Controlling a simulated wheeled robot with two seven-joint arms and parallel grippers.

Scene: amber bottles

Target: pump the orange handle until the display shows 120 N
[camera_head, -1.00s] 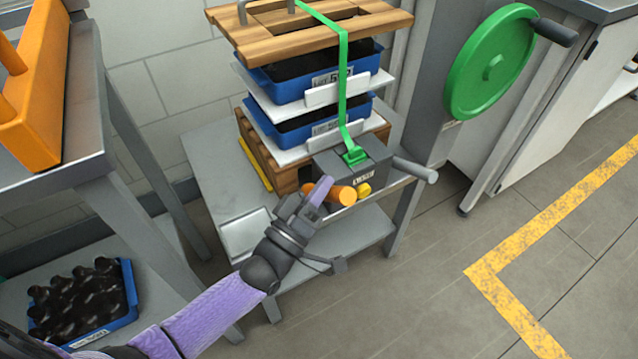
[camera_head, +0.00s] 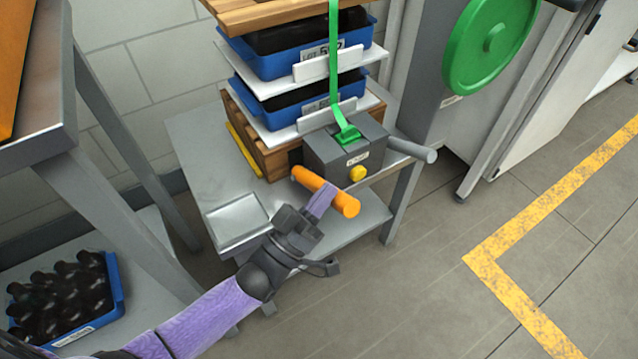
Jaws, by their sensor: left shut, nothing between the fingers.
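The orange handle (camera_head: 342,203) is a short bar in front of a dark grey box (camera_head: 318,153) on a small grey table. My left gripper (camera_head: 321,201), on a purple arm, is shut and empty. Its fingertips overlap the middle of the handle from the near side; I cannot tell whether they touch it. No force reading is legible. My right gripper is not in view.
A green strap (camera_head: 335,70) runs down to the box past stacked blue trays (camera_head: 285,65) of dark bottles. A flat grey panel (camera_head: 237,219) lies on the table. Another blue tray (camera_head: 100,318) sits low left. A green wheel (camera_head: 480,50) is upper right; the floor right is clear.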

